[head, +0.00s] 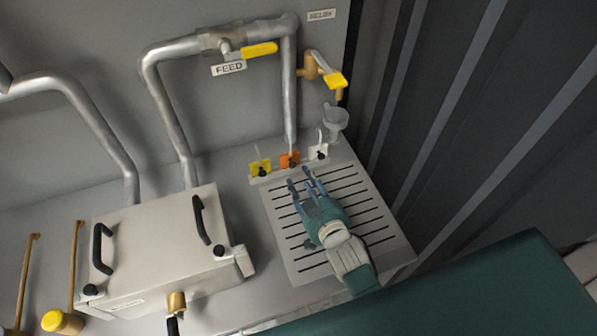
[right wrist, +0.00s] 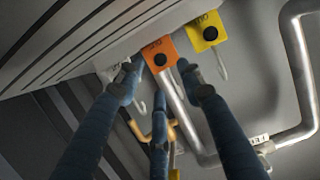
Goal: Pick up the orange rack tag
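The orange rack tag (head: 288,158) hangs on a small rack between a yellow tag (head: 256,167) and a white tag (head: 320,150) at the back of the slotted panel. My right gripper (head: 300,180) is over the panel, just in front of the orange tag, with its fingers pointing at the rack. In the right wrist view the orange tag (right wrist: 167,49) has a black knob and shows ahead between the spread fingers (right wrist: 159,82). The fingers are open and nothing is held; whether any touches the tag I cannot tell. My left gripper is not in view.
A grey box (head: 155,250) with black handles stands left of the slotted panel (head: 385,232). Behind the rack are pipes (head: 290,95), a yellow-handled FEED valve (head: 258,50) and a yellow-handled tap (head: 335,80) above a funnel (head: 336,120). A dark ribbed wall (head: 440,110) stands at right.

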